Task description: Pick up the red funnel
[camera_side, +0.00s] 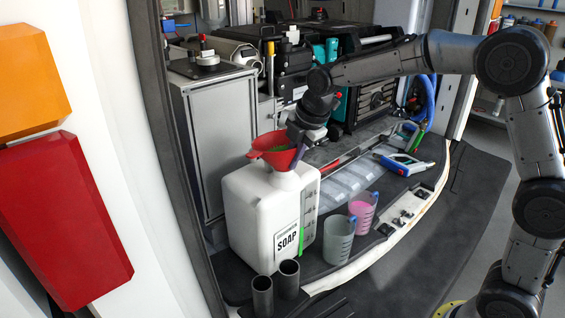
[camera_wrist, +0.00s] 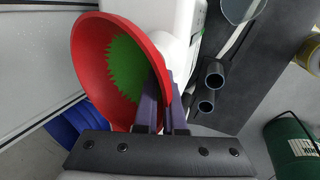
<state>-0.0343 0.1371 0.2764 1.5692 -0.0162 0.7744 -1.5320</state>
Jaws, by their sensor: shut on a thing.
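My gripper (camera_side: 296,150) reaches in from the right at the funnel's rim. In the wrist view my gripper's purple fingers (camera_wrist: 160,100) are closed on the funnel's right rim, one finger inside and one outside. The funnel's spout is hidden in the side view, so I cannot tell whether it is in the canister's neck.
Two dark tubes (camera_side: 263,290) stand in front of the canister. A grey-green beaker (camera_side: 339,240) and a pink beaker (camera_side: 362,212) stand to its right. A tall grey cabinet (camera_side: 215,135) is close behind on the left. Tools lie on the bench at right.

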